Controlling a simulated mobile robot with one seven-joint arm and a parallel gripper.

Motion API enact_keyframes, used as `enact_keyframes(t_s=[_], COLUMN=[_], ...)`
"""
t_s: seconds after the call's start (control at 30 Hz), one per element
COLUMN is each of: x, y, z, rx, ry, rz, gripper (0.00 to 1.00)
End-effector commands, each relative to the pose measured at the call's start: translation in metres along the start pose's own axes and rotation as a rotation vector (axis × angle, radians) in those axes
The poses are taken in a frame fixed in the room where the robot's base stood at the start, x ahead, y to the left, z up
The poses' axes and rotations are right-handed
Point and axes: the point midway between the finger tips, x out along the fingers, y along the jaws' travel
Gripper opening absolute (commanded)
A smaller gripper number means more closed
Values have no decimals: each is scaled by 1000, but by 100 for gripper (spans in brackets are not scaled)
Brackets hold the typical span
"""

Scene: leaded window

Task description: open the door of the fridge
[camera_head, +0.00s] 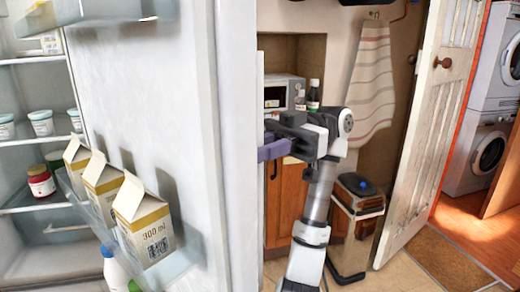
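The fridge door (150,90) stands wide open, with its white inner face toward the camera. Its lower shelf holds several cartons (144,222). The lit fridge interior (30,90) shows at the left, with small tubs and a red-labelled jar (41,182) on its shelves. My gripper (270,148) is just right of the door's free edge (236,120), on the outer side, pointing left. Its fingertips are partly hidden by the door edge, and the outer face and any handle are out of sight. I cannot tell whether it touches the door.
Behind my arm are a microwave (281,94) and a wooden cabinet (286,200). A bin (356,225) stands right of my arm, beneath a hanging striped towel (371,85). A white wooden room door (425,130) stands open farther right, near a doormat (447,257).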

Motion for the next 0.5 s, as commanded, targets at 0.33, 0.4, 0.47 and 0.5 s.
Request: enact_keyframes(t_s=[0.33,0.4,0.47,0.5], x=[2,2,2,2], y=[3,3,3,2], z=[-1,-1,-1,-1], rx=[3,3,3,3], ry=[2,2,2,1], rz=[-3,-3,-3,-3], gripper=[0,0,26,31])
